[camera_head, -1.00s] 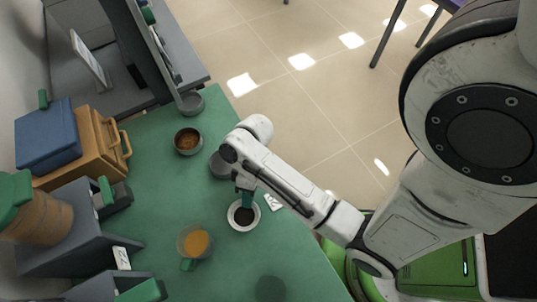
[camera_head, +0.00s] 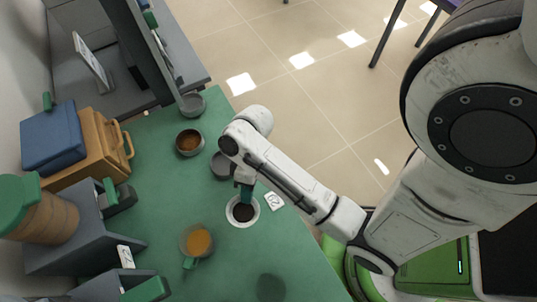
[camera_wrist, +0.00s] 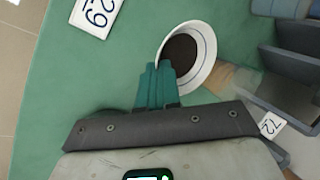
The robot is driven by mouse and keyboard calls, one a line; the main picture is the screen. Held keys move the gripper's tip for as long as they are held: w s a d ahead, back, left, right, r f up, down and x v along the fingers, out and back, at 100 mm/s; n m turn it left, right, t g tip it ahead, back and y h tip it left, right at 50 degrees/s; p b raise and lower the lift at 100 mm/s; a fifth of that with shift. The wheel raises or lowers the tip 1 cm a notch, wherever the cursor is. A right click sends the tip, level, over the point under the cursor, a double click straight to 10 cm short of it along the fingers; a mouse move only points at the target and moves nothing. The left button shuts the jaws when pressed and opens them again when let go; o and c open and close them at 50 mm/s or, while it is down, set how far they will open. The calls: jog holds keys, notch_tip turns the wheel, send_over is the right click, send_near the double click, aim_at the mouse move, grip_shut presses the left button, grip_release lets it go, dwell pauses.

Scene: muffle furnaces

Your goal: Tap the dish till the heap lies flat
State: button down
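A white dish (camera_head: 232,219) with dark brown powder (camera_head: 243,212) stands on the green bench. In the wrist view the dish (camera_wrist: 208,70) has a thin dark ring line, and the powder (camera_wrist: 181,52) fills its middle. I cannot tell how high the powder is heaped. My gripper (camera_head: 245,196) is at the far rim of the dish. In the wrist view the teal fingers of my gripper (camera_wrist: 158,67) are together, with nothing visible between them. Their tips overlap the dish's near rim; whether they touch it is unclear.
A number card (camera_head: 274,201) lies right of the dish. A cup of orange powder (camera_head: 198,242) stands at lower left. A bowl of brown material (camera_head: 189,142) and a grey bowl (camera_head: 222,166) stand behind. Grey furnaces (camera_head: 75,235) line the left side.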

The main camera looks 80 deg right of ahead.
notch_tip(320, 180, down, 5)
jog(key=shift+r+b, duration=0.1)
jog(key=shift+b, duration=1)
jog(key=c, duration=1.3)
grip_release()
jog(key=shift+o, duration=0.2)
jog(key=shift+r, duration=0.1)
